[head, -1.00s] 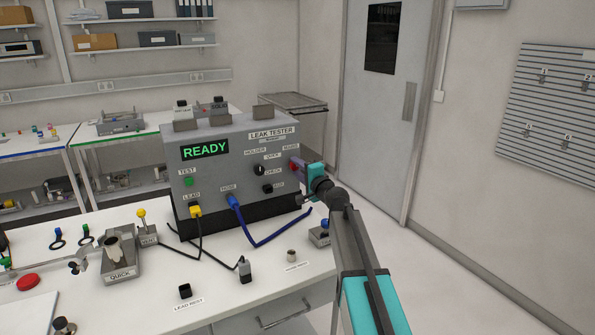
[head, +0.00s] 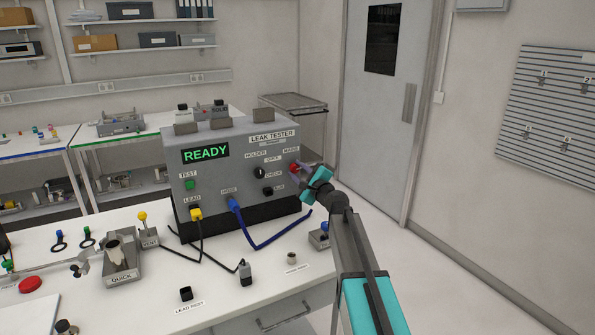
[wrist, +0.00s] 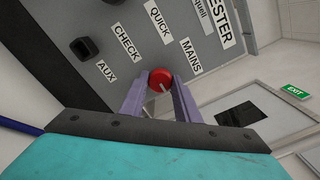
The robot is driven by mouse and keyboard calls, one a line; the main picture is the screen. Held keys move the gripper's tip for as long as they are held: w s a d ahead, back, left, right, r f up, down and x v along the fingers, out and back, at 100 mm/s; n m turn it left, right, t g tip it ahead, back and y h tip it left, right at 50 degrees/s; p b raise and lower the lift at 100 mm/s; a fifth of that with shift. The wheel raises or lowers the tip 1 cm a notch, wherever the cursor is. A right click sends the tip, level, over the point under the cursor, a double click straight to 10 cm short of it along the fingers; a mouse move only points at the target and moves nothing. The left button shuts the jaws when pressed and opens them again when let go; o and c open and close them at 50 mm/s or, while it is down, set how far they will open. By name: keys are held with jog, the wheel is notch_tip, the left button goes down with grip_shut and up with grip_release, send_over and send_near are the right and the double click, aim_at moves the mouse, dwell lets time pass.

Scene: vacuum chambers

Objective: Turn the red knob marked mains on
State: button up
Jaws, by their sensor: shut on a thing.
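The leak tester (head: 215,165) is a grey box on the bench, and its display reads READY. The red mains knob (head: 293,168) is at the upper right of its front panel. The wrist view shows the round red knob (wrist: 160,76) beside the MAINS label, with a pale pointer line on its face. My gripper (head: 299,172) is at the knob. In the wrist view its two purple fingers (wrist: 160,86) are shut on the knob, one on each side. The fingers hide part of the knob in the head view.
A blue hose (head: 262,244) and a yellow lead plug (head: 196,214) join the panel's lower front. A small grey block (head: 319,237) stands below my gripper.

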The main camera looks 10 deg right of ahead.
jog(key=shift+d+f, duration=0.1)
jog(key=shift+d, duration=0.1)
jog(key=o, duration=1)
jog(key=shift+o, duration=0.2)
jog(key=shift+a, duration=0.1)
jog(key=shift+s, duration=0.1)
jog(key=b+v, duration=0.2)
jog(key=v, duration=1.1)
jog(key=shift+s+b, duration=0.3)
jog(key=shift+b, duration=0.05)
